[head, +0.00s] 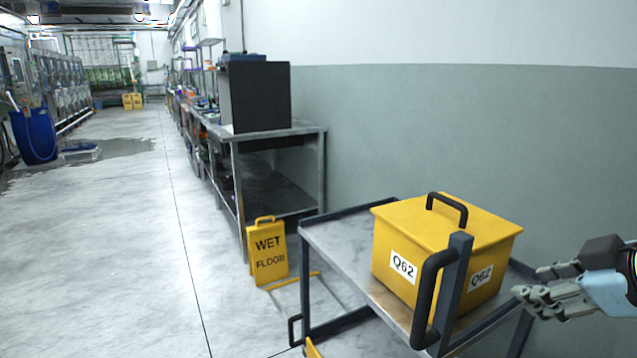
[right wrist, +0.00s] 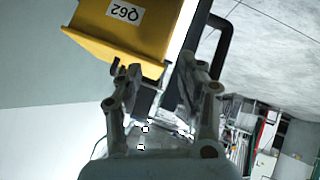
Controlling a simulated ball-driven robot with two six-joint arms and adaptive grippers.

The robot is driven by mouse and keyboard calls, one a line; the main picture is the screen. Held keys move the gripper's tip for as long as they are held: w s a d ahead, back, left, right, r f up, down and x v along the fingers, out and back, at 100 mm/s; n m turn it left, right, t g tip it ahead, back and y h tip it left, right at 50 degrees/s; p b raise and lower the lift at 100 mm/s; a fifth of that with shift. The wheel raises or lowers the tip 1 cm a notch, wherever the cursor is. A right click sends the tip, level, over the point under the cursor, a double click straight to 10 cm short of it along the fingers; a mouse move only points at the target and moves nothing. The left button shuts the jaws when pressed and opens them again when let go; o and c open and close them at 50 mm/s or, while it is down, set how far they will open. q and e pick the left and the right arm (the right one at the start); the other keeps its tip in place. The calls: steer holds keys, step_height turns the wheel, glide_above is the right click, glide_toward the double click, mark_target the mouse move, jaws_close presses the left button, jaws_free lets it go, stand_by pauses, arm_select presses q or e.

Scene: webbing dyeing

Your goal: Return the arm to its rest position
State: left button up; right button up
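My right gripper (head: 532,281) comes in from the right edge of the head view, just right of the cart and the yellow box. Its fingers are apart with nothing held between them; they also show spread in the right wrist view (right wrist: 157,78). The yellow box (head: 403,226) labelled Q62, with a dark handle on its lid, sits upright on the metal cart (head: 338,246). In the right wrist view the box (right wrist: 150,38) appears beyond the fingertips, and I cannot tell whether they touch it. My left gripper is not in view.
The cart's dark handle (head: 430,290) rises in front of the box. A yellow wet floor sign (head: 268,252) stands left of the cart. A metal workbench (head: 290,131) with a black box (head: 257,98) lines the wall. The floor at left is mostly clear, with a blue barrel (head: 34,135) farther back.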

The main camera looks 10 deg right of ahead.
steer(key=s+a+f+m+g+h, duration=0.1)
steer(key=s+a+f+m+g, duration=0.25)
steer(key=s, duration=0.65)
steer(key=s+a+f+m+g+h, duration=0.1)
steer(key=s+a+f+m+g, duration=0.3)
steer(key=s, duration=0.6)
step_height(320, 180, down, 27)
steer(key=s+d, duration=0.2)
steer(key=s+d+f+g, duration=0.1)
steer(key=s+f, duration=1.5)
steer(key=s, duration=0.2)
steer(key=shift+s+d+f, duration=0.2)
steer(key=shift+s+d, duration=0.05)
steer(key=shift+s, duration=0.05)
steer(key=shift+s, duration=0.15)
